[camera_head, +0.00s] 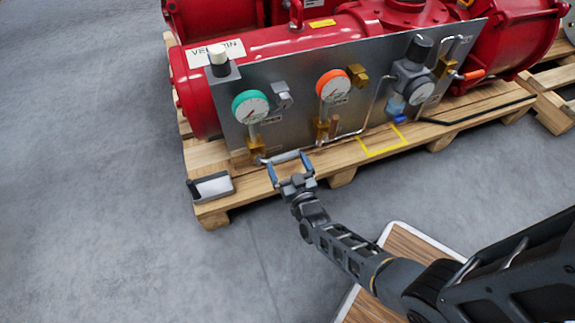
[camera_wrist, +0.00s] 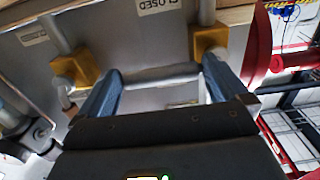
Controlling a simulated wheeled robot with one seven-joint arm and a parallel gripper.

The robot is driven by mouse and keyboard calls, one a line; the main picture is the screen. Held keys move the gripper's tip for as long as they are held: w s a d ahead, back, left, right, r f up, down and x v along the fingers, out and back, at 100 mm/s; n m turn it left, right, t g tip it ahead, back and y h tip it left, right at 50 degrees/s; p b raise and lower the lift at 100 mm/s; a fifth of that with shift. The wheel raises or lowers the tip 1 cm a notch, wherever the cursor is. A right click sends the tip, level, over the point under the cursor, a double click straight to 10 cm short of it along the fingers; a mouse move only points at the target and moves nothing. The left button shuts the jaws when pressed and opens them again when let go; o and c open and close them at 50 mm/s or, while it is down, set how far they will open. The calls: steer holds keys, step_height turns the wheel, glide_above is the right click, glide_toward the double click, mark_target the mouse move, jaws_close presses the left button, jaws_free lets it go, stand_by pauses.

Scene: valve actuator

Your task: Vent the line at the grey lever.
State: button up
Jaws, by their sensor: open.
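My gripper (camera_head: 288,170) is open at the lower front of the grey panel (camera_head: 300,80). It also shows in the wrist view (camera_wrist: 155,85), with its blue-grey fingers apart. A grey bar (camera_head: 287,156) lies across the space between the fingertips and shows in the wrist view (camera_wrist: 150,78); I cannot tell whether it is the grey lever or a pipe, nor whether the fingers touch it. Brass valve bodies stand under the teal gauge (camera_head: 250,107) and the orange gauge (camera_head: 333,86). A grey fitting (camera_head: 282,95) sits right of the teal gauge.
Red vessels (camera_head: 270,45) lie behind the panel on a wooden pallet (camera_head: 213,160). A grey-and-white box (camera_head: 210,186) sits at the pallet's left front corner. A regulator (camera_head: 410,75) is at the panel's right, above a yellow outline (camera_head: 382,147). The floor (camera_head: 90,180) at left is clear.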

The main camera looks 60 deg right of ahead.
steer(key=shift+d, duration=0.1)
steer(key=shift+c, duration=0.5)
steer(key=c, duration=1.1)
steer(key=shift+o, duration=0.2)
steer(key=shift+r, duration=0.1)
